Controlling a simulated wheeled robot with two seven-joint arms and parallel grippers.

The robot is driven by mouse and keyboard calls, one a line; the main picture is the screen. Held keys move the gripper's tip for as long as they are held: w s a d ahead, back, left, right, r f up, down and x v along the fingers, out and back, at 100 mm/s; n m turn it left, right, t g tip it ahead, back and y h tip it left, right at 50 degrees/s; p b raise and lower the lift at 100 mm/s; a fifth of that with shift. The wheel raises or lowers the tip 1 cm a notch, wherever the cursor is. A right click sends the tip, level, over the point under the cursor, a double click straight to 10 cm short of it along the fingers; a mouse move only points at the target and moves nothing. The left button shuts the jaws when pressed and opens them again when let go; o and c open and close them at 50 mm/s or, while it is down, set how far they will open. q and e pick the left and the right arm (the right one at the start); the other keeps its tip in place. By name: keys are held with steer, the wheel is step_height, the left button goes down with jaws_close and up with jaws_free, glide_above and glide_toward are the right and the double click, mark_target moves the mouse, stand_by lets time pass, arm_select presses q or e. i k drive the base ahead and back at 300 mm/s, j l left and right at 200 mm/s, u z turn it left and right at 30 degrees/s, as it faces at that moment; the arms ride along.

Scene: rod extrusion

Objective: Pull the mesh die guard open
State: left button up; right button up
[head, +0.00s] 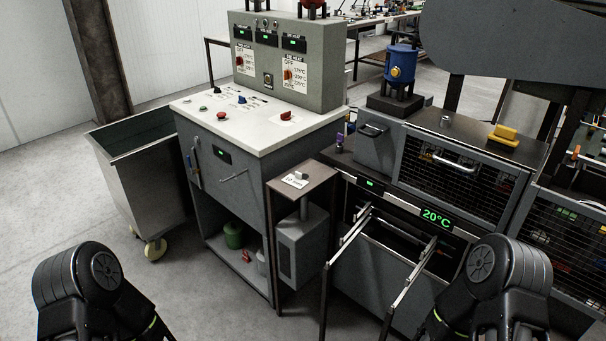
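Coloured parts show dimly through the mesh. A second mesh panel (572,240) stands further right, cut by the picture edge. Which of the two is the die guard, I cannot tell for certain. My two black arms show at the bottom left and bottom right, well short of the guard handle. Neither gripper's fingers are in view.
Below the mesh, a green 20°C display (436,217) sits above two metal rails (413,272) that stick out towards me. A small side table (310,180), a control cabinet (250,130) and a wheeled bin (135,175) stand left. Floor at front left is clear.

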mark_target(534, 191)
steer(key=z, duration=2)
steer(key=i+l, duration=0.55)
steer(key=i, duration=0.1)
